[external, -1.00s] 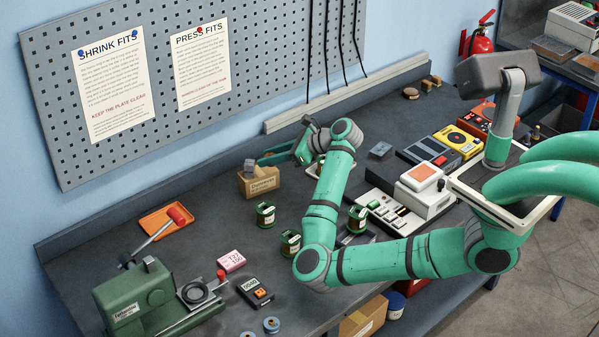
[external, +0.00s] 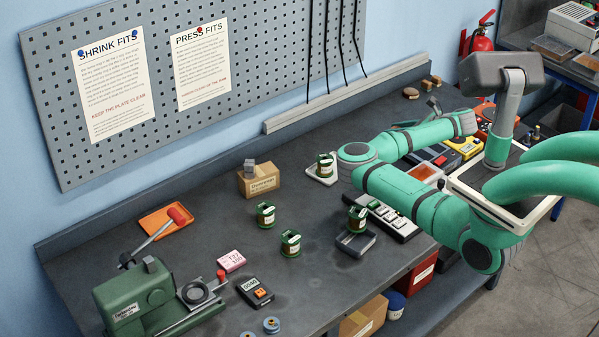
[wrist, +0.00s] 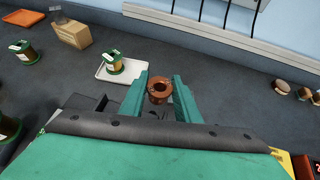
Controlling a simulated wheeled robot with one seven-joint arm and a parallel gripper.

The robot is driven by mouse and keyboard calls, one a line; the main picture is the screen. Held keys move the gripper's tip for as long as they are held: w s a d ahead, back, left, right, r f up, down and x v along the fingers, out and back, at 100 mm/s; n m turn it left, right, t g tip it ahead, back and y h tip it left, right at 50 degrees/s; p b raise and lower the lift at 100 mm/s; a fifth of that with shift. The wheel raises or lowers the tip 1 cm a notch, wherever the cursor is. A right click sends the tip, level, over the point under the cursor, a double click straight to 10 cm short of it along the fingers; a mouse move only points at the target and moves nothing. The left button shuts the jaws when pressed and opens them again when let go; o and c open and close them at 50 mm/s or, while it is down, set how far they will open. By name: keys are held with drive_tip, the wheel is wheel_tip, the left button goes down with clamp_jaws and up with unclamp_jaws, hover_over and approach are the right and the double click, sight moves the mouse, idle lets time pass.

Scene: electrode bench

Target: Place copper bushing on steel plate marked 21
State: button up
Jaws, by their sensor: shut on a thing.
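The copper bushing (wrist: 159,89), a brown ring with a dark hole, is between the two teal fingers of my gripper (wrist: 161,84) in the wrist view. My gripper is shut on it and holds it over the dark bench. I cannot make out a plate marked 21 in either view. A pale tray (external: 313,176) with a green-topped part (external: 325,166) on it lies left of my arm, and the tray also shows left of the fingers in the wrist view (wrist: 104,73).
A cardboard box (external: 259,181) with a grey block on top and several green-topped parts (external: 290,243) stand on the left. A grey open frame (external: 355,243) lies in front. Small brown pieces (wrist: 282,88) lie to the right.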

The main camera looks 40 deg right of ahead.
drive_tip(key=w+d+f, duration=0.2)
drive_tip(key=w+f, duration=0.1)
drive_tip(key=w+d+f, duration=0.2)
drive_tip(key=w+d, duration=0.1)
drive_tip(key=w+d+f, duration=0.3)
drive_tip(key=shift+w+d+f, duration=0.1)
drive_tip(key=shift+w+f, duration=0.2)
drive_tip(key=shift+w, duration=0.05)
drive_tip(key=shift+w+d+f, duration=0.25)
drive_tip(key=shift+w+f, duration=0.15)
drive_tip(key=shift+f, duration=0.2)
drive_tip(key=shift+w+f, duration=0.1)
drive_tip(key=shift+f, duration=1.45)
drive_tip(key=shift+f, duration=0.1)
drive_tip(key=o, duration=1.1)
